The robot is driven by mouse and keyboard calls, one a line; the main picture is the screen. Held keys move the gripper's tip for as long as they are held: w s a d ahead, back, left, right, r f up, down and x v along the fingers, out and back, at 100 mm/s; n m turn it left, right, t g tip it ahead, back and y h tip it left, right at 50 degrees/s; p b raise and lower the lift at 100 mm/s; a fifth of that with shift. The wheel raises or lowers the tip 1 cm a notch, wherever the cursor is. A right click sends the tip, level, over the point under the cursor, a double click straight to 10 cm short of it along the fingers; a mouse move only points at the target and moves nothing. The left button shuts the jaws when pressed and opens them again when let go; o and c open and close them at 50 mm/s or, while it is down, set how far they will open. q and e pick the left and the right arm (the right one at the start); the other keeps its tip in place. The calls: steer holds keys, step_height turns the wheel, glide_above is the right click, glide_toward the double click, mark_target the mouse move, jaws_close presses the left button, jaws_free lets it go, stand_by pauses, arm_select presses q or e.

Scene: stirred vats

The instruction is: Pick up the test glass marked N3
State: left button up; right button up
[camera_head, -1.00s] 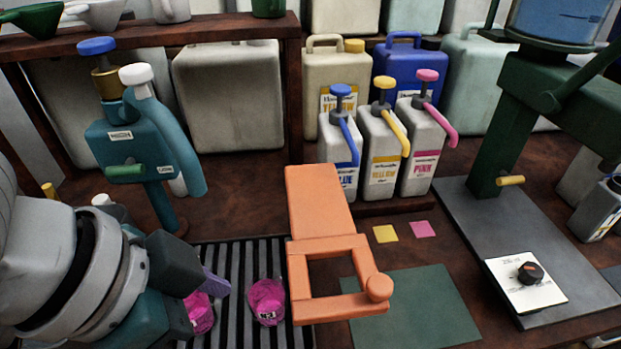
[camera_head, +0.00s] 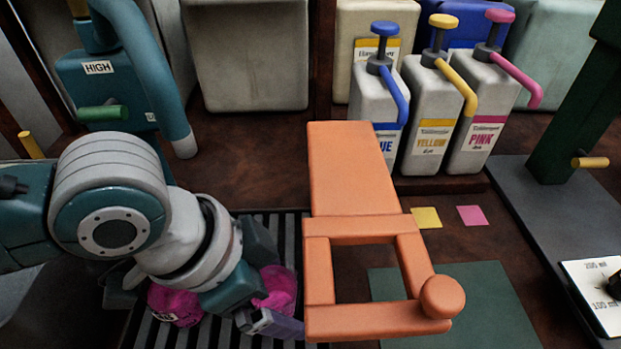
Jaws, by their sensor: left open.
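Two small magenta glasses stand on a dark slatted rack (camera_head: 185,335). The left glass (camera_head: 178,306) has a small white label that I cannot read. The right glass (camera_head: 278,284) is partly covered by my left gripper, and no label shows on it. I cannot tell which is N3. My left gripper (camera_head: 264,322) reaches down from the left, its jaws open, in front of the right glass. A lavender-grey finger shows just below that glass; whether it touches the glass is unclear. My right gripper is out of view.
An orange slab with an open frame and round knob (camera_head: 442,297) stands close right of the gripper. Blue, yellow and pink pump bottles (camera_head: 432,115) stand behind. A teal tap (camera_head: 110,85) stands back left. A green mat (camera_head: 480,290) lies clear at right.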

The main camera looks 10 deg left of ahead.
arm_select(q)
steer(key=shift+x, duration=0.85)
steer(key=shift+r, duration=0.1)
steer(key=c, duration=1.4)
steer(key=shift+o, duration=0.2)
steer(key=shift+r, duration=0.15)
